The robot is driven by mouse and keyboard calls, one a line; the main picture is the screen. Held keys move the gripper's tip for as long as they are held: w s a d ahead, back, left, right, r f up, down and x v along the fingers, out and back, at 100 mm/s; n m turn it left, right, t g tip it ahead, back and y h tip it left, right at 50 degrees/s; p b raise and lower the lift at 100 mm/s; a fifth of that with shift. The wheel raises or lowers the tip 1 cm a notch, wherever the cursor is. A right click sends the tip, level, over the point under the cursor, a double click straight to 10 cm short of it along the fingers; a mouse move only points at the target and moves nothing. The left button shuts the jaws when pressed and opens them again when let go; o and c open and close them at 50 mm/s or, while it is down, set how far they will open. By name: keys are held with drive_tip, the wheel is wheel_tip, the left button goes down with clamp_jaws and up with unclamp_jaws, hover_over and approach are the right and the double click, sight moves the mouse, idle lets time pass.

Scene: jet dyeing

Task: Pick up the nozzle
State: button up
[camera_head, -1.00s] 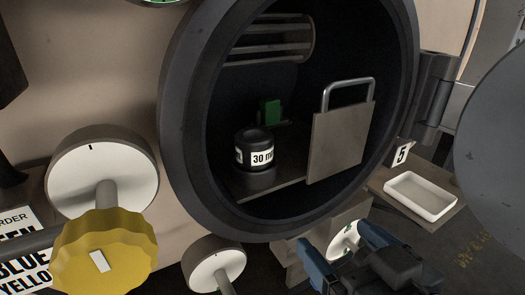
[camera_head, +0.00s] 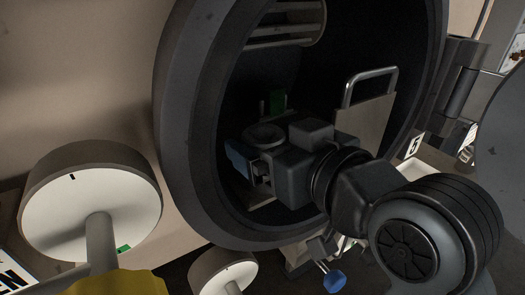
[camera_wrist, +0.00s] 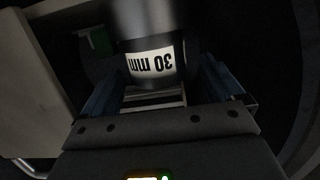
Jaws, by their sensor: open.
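The nozzle is a dark cylinder with a white "30 mm" label (camera_wrist: 152,63). It stands inside the round machine opening, and its dark top (camera_head: 264,134) shows just behind my gripper (camera_head: 248,160) in the head view. My gripper (camera_wrist: 160,82) is open inside the opening. In the wrist view its two blue fingers lie to either side of the nozzle, with the label upside down between them. Whether the fingers touch the nozzle I cannot tell. The nozzle's lower part is hidden by my gripper in the head view.
The thick dark rim (camera_head: 185,130) of the opening surrounds my wrist. A grey plate with a metal handle (camera_head: 368,95) stands close on the right. A small green piece (camera_head: 277,101) is behind the nozzle. White-faced dials (camera_head: 60,205) are at the lower left, outside.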

sight(257, 135)
drive_tip(key=x, duration=0.4)
drive_tip(key=shift+f, duration=0.15)
drive_tip(key=shift+c, duration=0.2)
drive_tip(key=c, duration=1.3)
